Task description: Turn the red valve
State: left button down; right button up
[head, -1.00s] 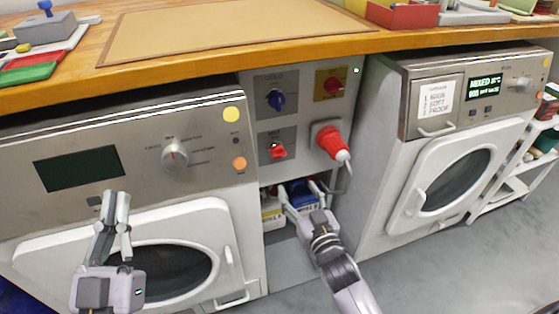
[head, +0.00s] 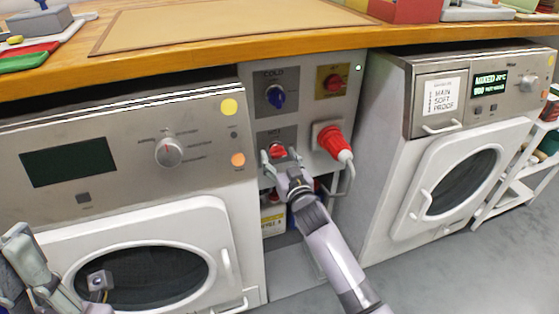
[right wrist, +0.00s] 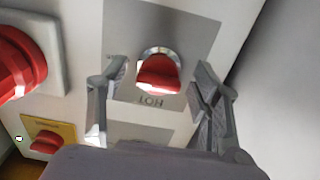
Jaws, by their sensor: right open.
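The red valve (head: 278,152), on the plate marked HOT, sits on the grey panel between the two machines. In the right wrist view the red valve (right wrist: 159,74) lies between the two fingers of my right gripper (right wrist: 160,95), with a gap on each side. In the head view my right gripper (head: 281,163) is open at the valve, its fingers hiding the lower plate. My left gripper (head: 22,255) is at the lower left edge, partly cut off, away from the panel; its opening is unclear.
A blue valve (head: 275,96) marked COLD is above the red one. A red switch on a yellow plate (head: 332,84) and a large red plug (head: 332,142) with a cable are to the right. Washing machines (head: 150,150) flank the panel; the wooden counter (head: 300,45) overhangs it.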

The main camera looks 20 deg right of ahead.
jog(key=shift+w, duration=0.15)
jog(key=shift+c, duration=0.3)
jog(key=c, duration=1.1)
